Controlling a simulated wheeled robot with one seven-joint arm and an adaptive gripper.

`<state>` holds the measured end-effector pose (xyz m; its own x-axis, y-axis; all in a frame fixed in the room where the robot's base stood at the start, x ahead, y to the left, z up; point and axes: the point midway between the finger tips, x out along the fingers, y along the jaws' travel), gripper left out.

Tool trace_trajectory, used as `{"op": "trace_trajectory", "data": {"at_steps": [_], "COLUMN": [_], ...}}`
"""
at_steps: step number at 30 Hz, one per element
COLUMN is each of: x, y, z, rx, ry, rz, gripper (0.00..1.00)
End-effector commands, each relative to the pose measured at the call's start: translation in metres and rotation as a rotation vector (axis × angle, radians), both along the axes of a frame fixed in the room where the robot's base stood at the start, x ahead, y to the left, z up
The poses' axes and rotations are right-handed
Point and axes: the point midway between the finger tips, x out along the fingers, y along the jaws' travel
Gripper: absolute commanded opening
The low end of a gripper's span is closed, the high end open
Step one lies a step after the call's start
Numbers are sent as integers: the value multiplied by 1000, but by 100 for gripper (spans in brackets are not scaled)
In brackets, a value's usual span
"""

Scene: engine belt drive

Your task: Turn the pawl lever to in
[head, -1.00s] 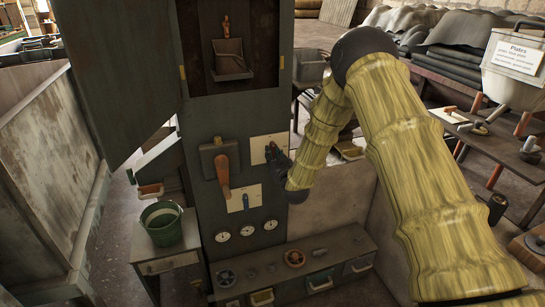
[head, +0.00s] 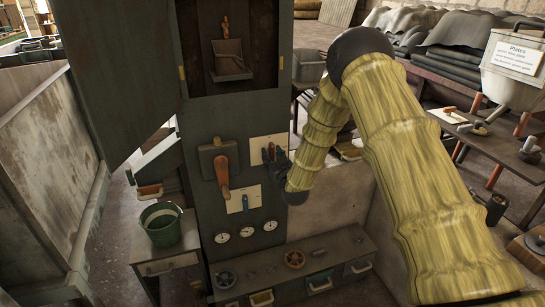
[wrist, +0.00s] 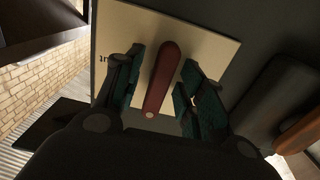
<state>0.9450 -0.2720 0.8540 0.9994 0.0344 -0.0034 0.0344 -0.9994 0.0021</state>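A dark red lever (wrist: 163,78) stands slanted on a cream plate (wrist: 210,45) in the wrist view. Small lettering on the plate's left edge is partly hidden. I take this for the pawl lever, though no name is readable. My gripper (wrist: 160,88) is open, with one green-padded finger on each side of the lever and narrow gaps visible. In the head view my gripper (head: 272,157) is at the cream plate (head: 257,143) on the dark cabinet (head: 205,120), covering most of the lever.
A large orange handle (head: 222,173) is left of the plate, close to my gripper. A low bench (head: 330,255) holds handwheels. A green bucket (head: 161,223) stands at left.

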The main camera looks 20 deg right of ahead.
Motion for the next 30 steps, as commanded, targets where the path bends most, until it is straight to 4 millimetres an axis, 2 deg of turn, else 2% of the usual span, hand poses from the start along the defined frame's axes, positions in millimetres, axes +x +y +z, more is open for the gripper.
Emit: {"op": "trace_trajectory", "data": {"at_steps": [5, 8, 21, 30], "x": [-5, -16, -93, -119], "y": [0, -1, -4, -5], "z": [1, 1, 0, 0], "rx": [0, 0, 1, 0], "ry": [-1, -1, 2, 1], "rz": [0, 0, 0, 0], "gripper": [39, 39, 39, 39]}}
